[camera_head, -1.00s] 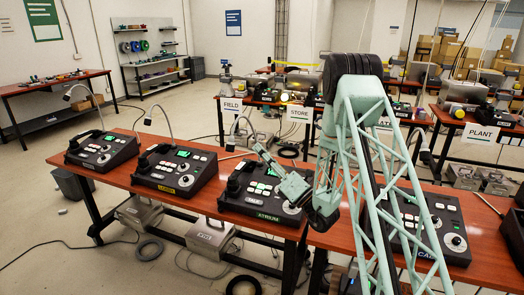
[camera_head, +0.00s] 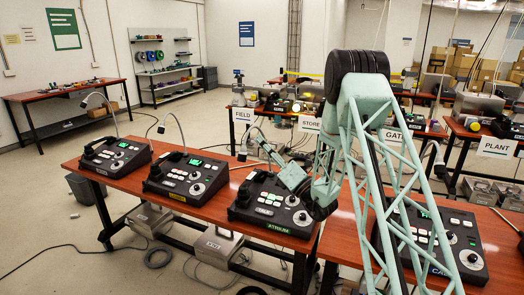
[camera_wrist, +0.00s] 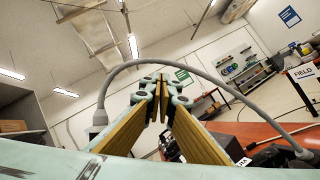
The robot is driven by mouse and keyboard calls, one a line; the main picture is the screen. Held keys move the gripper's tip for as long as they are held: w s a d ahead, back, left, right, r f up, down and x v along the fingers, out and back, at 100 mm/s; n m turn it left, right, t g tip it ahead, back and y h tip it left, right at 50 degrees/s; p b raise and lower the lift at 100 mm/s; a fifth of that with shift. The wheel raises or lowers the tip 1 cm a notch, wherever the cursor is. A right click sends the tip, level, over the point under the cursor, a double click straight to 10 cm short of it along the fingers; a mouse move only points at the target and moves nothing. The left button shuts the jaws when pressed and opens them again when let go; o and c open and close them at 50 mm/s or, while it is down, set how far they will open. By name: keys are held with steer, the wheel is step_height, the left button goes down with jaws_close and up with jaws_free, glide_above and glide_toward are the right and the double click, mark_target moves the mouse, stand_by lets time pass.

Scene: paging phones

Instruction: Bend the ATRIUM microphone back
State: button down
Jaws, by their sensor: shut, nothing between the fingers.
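The ATRIUM paging phone (camera_head: 250,208) is a black desk unit with a green ATRIUM label, near the right end of the left red table. Its thin grey gooseneck microphone (camera_head: 257,127) arches up behind the unit, with its head hanging at the left (camera_head: 242,157). My pale green gripper (camera_head: 268,149) is above the phone, its fingers shut and empty, pointing up and left near the gooseneck. In the wrist view, a gooseneck (camera_wrist: 205,68) arches across, close to my shut fingertips (camera_wrist: 163,82). I cannot tell whether they touch it.
Two more phones with goosenecks, a middle one (camera_head: 186,176) and a left one (camera_head: 116,156), stand on the same table (camera_head: 165,215). Another phone (camera_head: 440,240) stands on the right table behind my arm. Signed tables stand behind.

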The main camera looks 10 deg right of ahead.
steer(key=shift+w+d+r, duration=0.1)
steer(key=shift+w+r, duration=0.1)
steer(key=shift+r, duration=0.1)
steer(key=shift+w+d+r, duration=0.1)
steer(key=shift+w+r, duration=0.05)
stand_by(0.4)
